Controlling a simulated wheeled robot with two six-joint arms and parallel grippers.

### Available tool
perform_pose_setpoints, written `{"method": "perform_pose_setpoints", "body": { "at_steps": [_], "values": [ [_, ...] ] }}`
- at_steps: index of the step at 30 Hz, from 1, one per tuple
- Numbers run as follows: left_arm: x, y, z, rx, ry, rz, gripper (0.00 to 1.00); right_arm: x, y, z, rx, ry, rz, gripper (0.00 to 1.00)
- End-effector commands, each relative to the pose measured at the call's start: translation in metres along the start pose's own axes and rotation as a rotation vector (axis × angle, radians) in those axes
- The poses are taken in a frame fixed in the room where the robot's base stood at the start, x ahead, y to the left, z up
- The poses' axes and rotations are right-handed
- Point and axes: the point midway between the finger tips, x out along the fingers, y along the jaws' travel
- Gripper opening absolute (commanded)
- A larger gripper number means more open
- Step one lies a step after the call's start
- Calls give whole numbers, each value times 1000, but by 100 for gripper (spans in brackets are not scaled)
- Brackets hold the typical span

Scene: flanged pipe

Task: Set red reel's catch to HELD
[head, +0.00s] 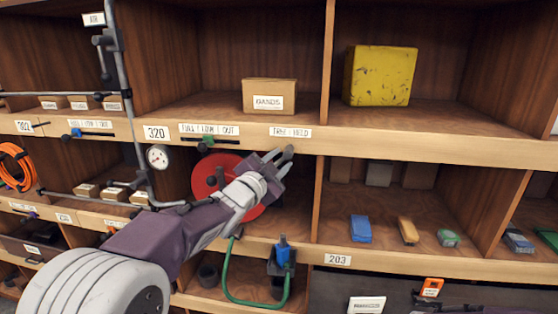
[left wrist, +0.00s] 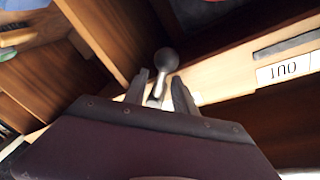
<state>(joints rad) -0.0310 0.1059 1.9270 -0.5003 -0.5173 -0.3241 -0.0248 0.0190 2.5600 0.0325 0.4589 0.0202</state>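The red reel (head: 203,172) sits in the compartment under the shelf edge, partly hidden behind my left arm. The catch label (head: 291,132), reading FREE and HELD, is on the shelf edge up and to the right of the reel. My left gripper (head: 280,157) is just below this label. In the left wrist view, a grey ball-ended lever (left wrist: 166,60) stands between the two fingertips of my left gripper (left wrist: 160,88). The fingers are apart, with gaps beside the stem. Which word the lever points to cannot be told. My right gripper is not in view.
A label reading FULL, LOW, OUT (head: 209,129) with a green slider (head: 208,140) is left of the catch label. A gauge (head: 158,156) and grey pipe (head: 127,85) stand left of the reel. A green hose (head: 226,272) hangs below. An upright divider (head: 319,195) is close right.

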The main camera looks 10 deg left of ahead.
Motion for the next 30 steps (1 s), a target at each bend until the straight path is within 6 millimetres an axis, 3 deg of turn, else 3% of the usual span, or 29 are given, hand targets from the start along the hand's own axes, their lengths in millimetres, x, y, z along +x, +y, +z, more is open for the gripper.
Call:
{"method": "perform_pose_setpoints", "body": {
  "at_steps": [3,7,30],
  "values": [
    [0,0,0,0,0,0,33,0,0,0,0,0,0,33],
    [0,0,0,-1,-1,0,0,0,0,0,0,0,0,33],
    [-1,1,1,-1,-2,1,0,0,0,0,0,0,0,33]
  ]
}}
